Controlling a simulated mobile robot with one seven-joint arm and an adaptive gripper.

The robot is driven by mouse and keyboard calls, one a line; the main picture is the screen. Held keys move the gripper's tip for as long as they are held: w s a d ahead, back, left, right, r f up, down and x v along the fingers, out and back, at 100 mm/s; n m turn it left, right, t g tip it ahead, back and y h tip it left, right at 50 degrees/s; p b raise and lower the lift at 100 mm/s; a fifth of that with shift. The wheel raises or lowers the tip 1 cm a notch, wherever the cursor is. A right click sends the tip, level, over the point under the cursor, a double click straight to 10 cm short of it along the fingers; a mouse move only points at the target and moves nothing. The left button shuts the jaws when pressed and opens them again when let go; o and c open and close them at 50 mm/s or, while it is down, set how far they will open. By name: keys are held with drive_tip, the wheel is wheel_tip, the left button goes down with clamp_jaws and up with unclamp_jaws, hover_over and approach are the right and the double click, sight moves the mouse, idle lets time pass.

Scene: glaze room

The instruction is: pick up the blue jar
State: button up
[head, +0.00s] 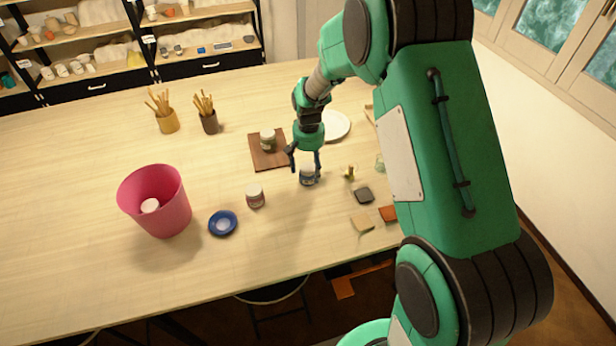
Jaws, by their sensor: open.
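The blue jar (308,178) stands upright on the wooden table, with a pale lid and a dark blue lower part. My gripper (305,165) is above and around the top of this jar, its fingers open and pointing down. One finger shows to the left and one to the right, and they partly hide the jar's top. I cannot tell whether the fingers touch it. A similar jar with a reddish label (255,196) stands to the left and nearer. Another jar (267,140) stands on a brown board (262,160) behind.
A pink bin (172,205) with a white item inside and a blue dish (223,223) are at the left. Two tool pots (167,121) stand behind. The far left of the table (60,190) is clear.

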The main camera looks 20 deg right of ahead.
drive_tip(key=shift+a+f+b, duration=0.15)
drive_tip(key=shift+f+b, duration=0.15)
drive_tip(key=shift+f, duration=1.85)
drive_tip(key=c, duration=1.5)
